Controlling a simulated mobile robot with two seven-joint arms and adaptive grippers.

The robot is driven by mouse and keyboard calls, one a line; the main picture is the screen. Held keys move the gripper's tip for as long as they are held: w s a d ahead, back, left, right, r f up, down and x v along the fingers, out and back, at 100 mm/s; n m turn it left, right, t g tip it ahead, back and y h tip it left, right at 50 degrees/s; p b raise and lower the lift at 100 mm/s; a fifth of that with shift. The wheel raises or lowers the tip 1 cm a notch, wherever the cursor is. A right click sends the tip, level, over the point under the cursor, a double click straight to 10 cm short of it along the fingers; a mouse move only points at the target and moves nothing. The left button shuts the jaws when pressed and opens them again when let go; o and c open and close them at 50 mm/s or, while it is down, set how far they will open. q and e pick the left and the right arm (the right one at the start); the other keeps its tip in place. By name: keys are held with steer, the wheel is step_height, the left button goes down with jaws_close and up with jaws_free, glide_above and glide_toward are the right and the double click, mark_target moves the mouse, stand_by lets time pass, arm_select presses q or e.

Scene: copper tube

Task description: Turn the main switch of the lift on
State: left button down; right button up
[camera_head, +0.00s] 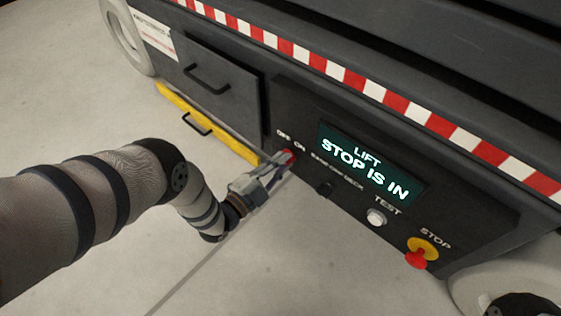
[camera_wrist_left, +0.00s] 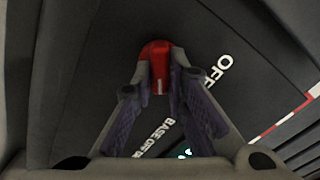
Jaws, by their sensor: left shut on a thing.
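The red main switch (camera_head: 289,156) sits on the dark control panel of the lift, just below the OFF and ON labels. My left gripper (camera_head: 283,160) is at the panel, shut on the switch. In the left wrist view the red switch knob (camera_wrist_left: 157,66) stands between the two fingertips (camera_wrist_left: 160,82), with a pale mark on its face. The fingers hide part of the knob in the head view, so I cannot tell exactly which label it points at. My right gripper is not in view.
Right of the switch are a black selector (camera_head: 325,188), a white TEST button (camera_head: 376,217) and a red STOP button (camera_head: 416,259) on yellow. A drawer handle (camera_head: 206,80) and a yellow part with a handle (camera_head: 208,123) lie left. The floor in front is clear.

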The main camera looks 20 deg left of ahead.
arm_select(q)
steer(key=shift+a+m, duration=0.1)
steer(key=shift+m, duration=0.3)
steer(key=c, duration=1.6)
jaws_free()
steer(key=v, duration=1.2)
